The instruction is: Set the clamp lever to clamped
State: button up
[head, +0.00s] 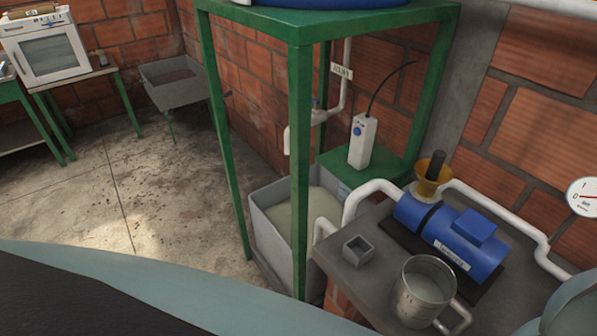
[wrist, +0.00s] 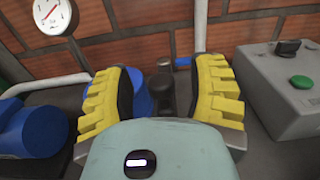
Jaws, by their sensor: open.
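My gripper (wrist: 160,78) is open in the wrist view, with one yellow ribbed finger on each side. A dark upright piece (wrist: 161,96) with a rounded top shows in the gap between the fingers. I cannot tell whether it is the clamp lever or how it is set. Contact with the fingers is not visible. A blue rounded body beside it is partly hidden by the left finger. No part that I can surely name as the clamp lever shows in the head view, and my gripper's fingers are not seen there.
A grey box (wrist: 290,88) with a black knob and green button stands right of my gripper. A gauge (wrist: 54,12) is on the brick wall. In the head view, a blue pump (head: 450,238), a metal jug (head: 422,290) and a small grey box (head: 358,250) crowd the bench.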

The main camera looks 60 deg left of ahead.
jog(key=shift+w+d, duration=0.1)
jog(key=shift+w, duration=0.05)
jog(key=shift+c, duration=0.4)
grip_shut()
